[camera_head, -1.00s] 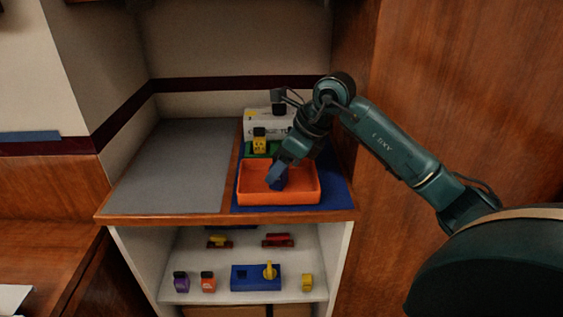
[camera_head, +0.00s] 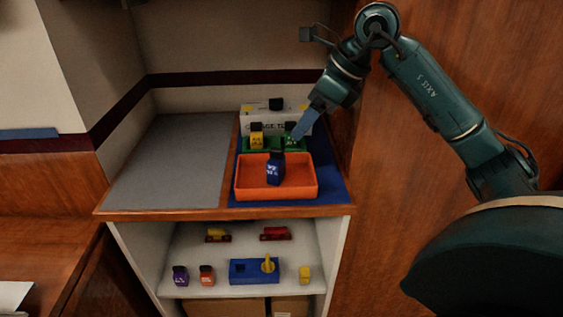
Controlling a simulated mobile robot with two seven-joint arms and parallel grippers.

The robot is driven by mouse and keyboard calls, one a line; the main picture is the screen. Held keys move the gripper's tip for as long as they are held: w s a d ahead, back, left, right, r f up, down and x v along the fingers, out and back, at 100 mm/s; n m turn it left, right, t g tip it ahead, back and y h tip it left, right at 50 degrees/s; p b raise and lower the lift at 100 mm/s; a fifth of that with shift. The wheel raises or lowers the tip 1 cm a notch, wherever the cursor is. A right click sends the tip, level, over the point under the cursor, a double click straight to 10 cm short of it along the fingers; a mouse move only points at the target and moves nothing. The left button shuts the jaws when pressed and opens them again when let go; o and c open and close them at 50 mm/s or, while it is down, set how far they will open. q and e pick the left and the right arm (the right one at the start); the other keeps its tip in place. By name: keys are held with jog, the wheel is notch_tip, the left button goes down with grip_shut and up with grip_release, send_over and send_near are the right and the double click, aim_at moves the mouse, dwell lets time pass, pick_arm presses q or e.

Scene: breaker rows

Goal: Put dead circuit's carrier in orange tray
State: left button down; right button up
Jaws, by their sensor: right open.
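The orange tray (camera_head: 247,190) stands on the blue mat at the right side of the cabinet top. A dark blue carrier (camera_head: 274,170) with a black top stands in the tray. Behind it, a green base (camera_head: 262,149) holds a yellow carrier (camera_head: 257,139) and a green carrier (camera_head: 291,136). A white panel (camera_head: 258,125) with partly hidden lettering stands behind them. My right gripper (camera_head: 301,132) is open and empty, above and behind the tray's right part, close to the green carrier; I cannot tell whether they touch. My left gripper is not in view.
The grey mat (camera_head: 170,160) on the left of the top is clear. The shelf below holds a purple block (camera_head: 180,275), an orange block (camera_head: 206,275), a blue base (camera_head: 247,271) and toy cars (camera_head: 276,233). A wooden wall stands close on the right.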

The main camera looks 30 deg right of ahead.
jog(key=s+a+f+m+t+y, duration=0.3)
jog(key=a+m+y, duration=0.45)
jog(key=a, duration=0.45)
jog(key=s+a+f+m+t+y, duration=0.25)
jog(key=a+m+y, duration=0.35)
jog(key=a+y, duration=0.4)
jog(key=s+f+m+t+h, duration=0.1)
jog(key=s+f+m+h, duration=0.3)
jog(key=f+m+h, duration=0.4)
jog(key=s+f+m+t+h, duration=0.1)
jog(key=s+f+m+h, duration=0.3)
jog(key=f+m+h, duration=0.4)
notch_tip(320, 180, down, 7)
jog(key=m, duration=1.1)
jog(key=shift+s+d+f+m, duration=0.2)
jog(key=shift+s+d+m, duration=0.1)
jog(key=shift+s+m, duration=0.05)
jog(key=shift+h, duration=0.25)
